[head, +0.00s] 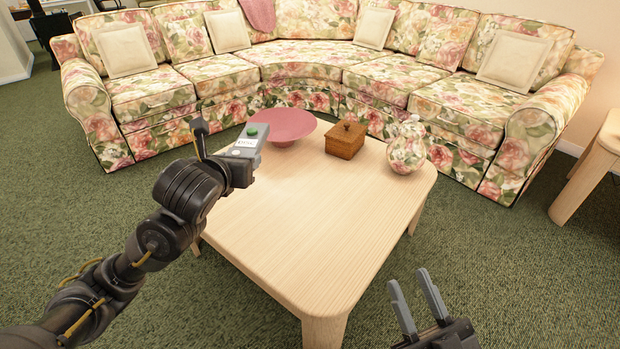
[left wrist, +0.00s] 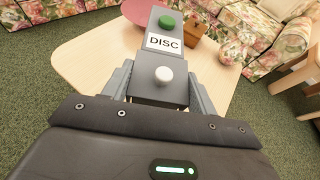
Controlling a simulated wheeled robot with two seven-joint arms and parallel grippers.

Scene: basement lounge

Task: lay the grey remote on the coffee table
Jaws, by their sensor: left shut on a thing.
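The grey remote (head: 246,144) has a green button, a white button and a white label; in the left wrist view the remote (left wrist: 162,62) shows the label "DISC". My left gripper (head: 238,160) is shut on it; its fingers (left wrist: 160,85) lie on both sides of the remote in the left wrist view. The remote appears held over the left part of the pale wooden coffee table (head: 300,235); its exact height is hard to tell. My right gripper (head: 416,296) is open and empty, low at the right, beside the table's near right side.
On the table's far side stand a pink dish (head: 278,124), a brown wooden box (head: 345,139) and a floral vase (head: 406,150). The table's middle and near part are bare. A floral sectional sofa (head: 300,62) curves behind. Another wooden table (head: 592,165) stands at the right.

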